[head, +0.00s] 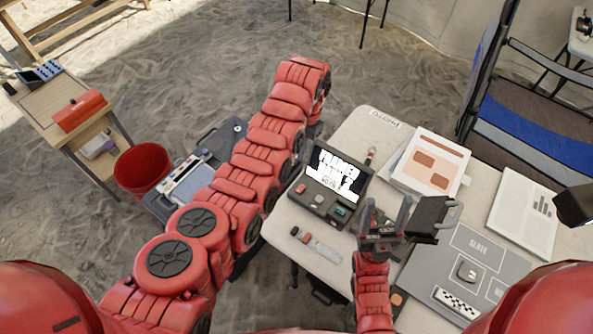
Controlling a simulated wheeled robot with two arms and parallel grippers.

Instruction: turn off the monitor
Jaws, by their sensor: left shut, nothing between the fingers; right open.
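The monitor (338,176) is a small dark case with a raised screen, standing on the pale table. Its screen is lit, with black and white lettering. Small red and teal parts show on the panel in front of the screen. My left arm reaches up past the monitor's left side and bends over at the far end. My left gripper (316,130) shows only as a small dark part beyond the screen's top edge, shut and mostly hidden by the arm. My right gripper (387,212) is open and empty, fingers upward, right of the monitor and apart from it.
A black box-like object with a grey handle (430,216) is close beside my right gripper. Papers (430,162) and a grey mat (478,238) cover the table's right side. A red bucket (143,168) and a side table with a red case (80,110) stand left.

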